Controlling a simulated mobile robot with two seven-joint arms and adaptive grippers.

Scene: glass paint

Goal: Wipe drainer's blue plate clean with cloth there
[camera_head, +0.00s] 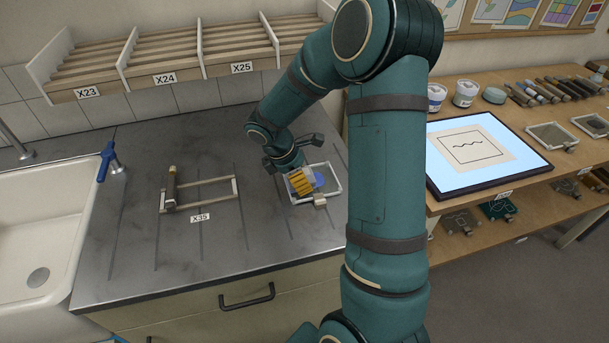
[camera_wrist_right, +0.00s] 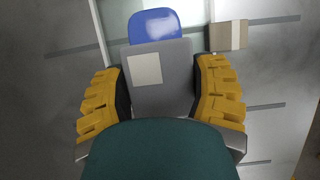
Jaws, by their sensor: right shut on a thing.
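The blue plate (camera_head: 319,181) is in a pale-framed drainer (camera_head: 338,190) on the grey counter. It also shows in the right wrist view (camera_wrist_right: 154,23), partly covered by what I hold. My right gripper (camera_head: 300,181), with yellow fingers, is over the drainer. In the wrist view it (camera_wrist_right: 160,88) is shut on a grey flat piece (camera_wrist_right: 178,65) with a pale square patch. This piece lies in front of the blue plate; I cannot tell whether they touch or whether it is the cloth. No other cloth is clear to see. My left gripper is out of view.
A small beige block with a pale band (camera_head: 320,201) is at the drainer's front edge. Another rack marked X35 (camera_head: 237,192) holds a dark tool (camera_head: 170,190). A sink (camera_head: 40,220) is at left, slotted shelves (camera_head: 165,78) behind. A lit panel (camera_head: 510,145) is on the right bench.

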